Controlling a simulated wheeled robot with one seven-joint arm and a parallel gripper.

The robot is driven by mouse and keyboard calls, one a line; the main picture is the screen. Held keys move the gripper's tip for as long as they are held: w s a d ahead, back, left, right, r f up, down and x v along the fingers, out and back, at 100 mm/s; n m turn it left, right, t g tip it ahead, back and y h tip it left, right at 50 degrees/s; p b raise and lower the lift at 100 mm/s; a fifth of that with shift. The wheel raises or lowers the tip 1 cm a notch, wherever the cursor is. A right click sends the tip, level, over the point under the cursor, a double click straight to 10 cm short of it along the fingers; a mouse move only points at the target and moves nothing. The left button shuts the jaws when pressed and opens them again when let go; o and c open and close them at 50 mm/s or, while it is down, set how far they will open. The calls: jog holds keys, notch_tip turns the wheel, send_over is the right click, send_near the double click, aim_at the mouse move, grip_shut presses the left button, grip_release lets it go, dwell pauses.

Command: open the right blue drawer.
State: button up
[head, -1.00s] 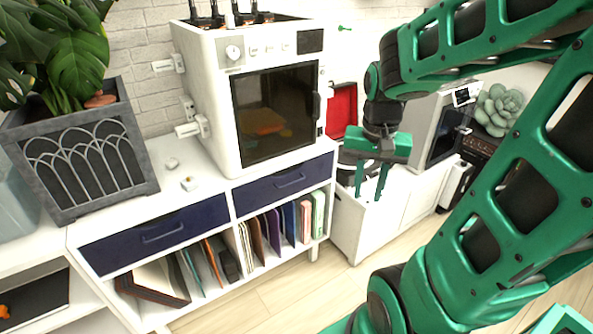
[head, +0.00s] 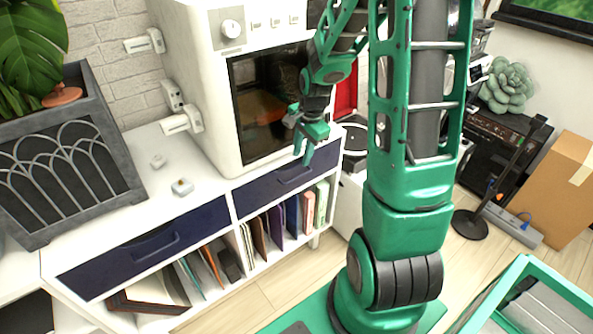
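The right blue drawer (head: 262,194) is a dark navy front in the white cabinet, below the white oven-like machine. It looks shut, flush with the cabinet, with a slim bar handle (head: 295,175) near its middle. My gripper (head: 303,158) is green with fingers pointing down, just above the handle in the picture. Its fingers look apart with nothing between them. I cannot tell whether it touches the drawer. The left blue drawer (head: 100,272), with a similar handle, is also shut.
The white machine (head: 195,95) stands on the cabinet top close behind my gripper. Books and folders (head: 290,215) fill the shelf under the drawers. A planter (head: 70,170) stands at the left. A green-edged crate (head: 500,285) is at lower right. Wooden floor (head: 270,290) shows before the cabinet.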

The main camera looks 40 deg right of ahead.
aim_at(300, 176)
jog(key=f, duration=0.5)
jog(key=w+f, duration=0.1)
jog(key=f, duration=0.2)
jog(key=shift+w+d+f, duration=0.1)
jog(key=shift+d+f, duration=0.15)
jog(key=shift+d, duration=0.1)
jog(key=shift+c, duration=0.4)
grip_shut()
jog(key=shift+w, duration=0.1)
dwell(0.5)
